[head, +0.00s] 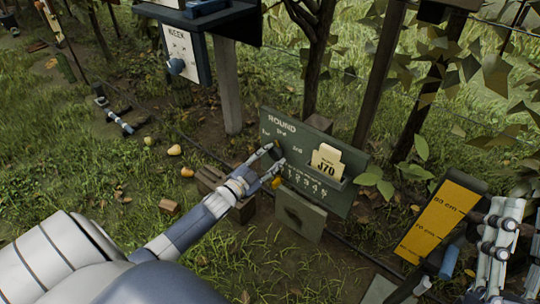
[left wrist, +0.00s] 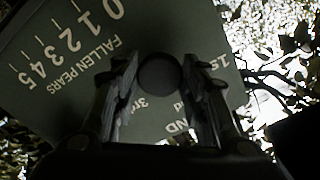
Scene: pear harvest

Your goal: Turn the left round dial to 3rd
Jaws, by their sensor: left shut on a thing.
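The dark green board (head: 318,128) is headed ROUND, with 1st, 2nd and 3rd marks around its left round dial. The dial (left wrist: 159,75) shows as a dark disc between my fingers in the left wrist view; in the head view my fingers mostly hide it. My left gripper (head: 273,152) is shut on the dial, a finger on each side. I cannot tell which mark the dial points to. My right gripper (head: 498,236) seems to be the white and dark linkage at the right edge, away from the board; its jaw state is unclear.
A yellow card marked J70 (head: 326,161) sits on the board above a FALLEN PEARS scale (left wrist: 80,55). A yellow height gauge (head: 437,222) stands at right. Pears (head: 174,150) lie on the grass.

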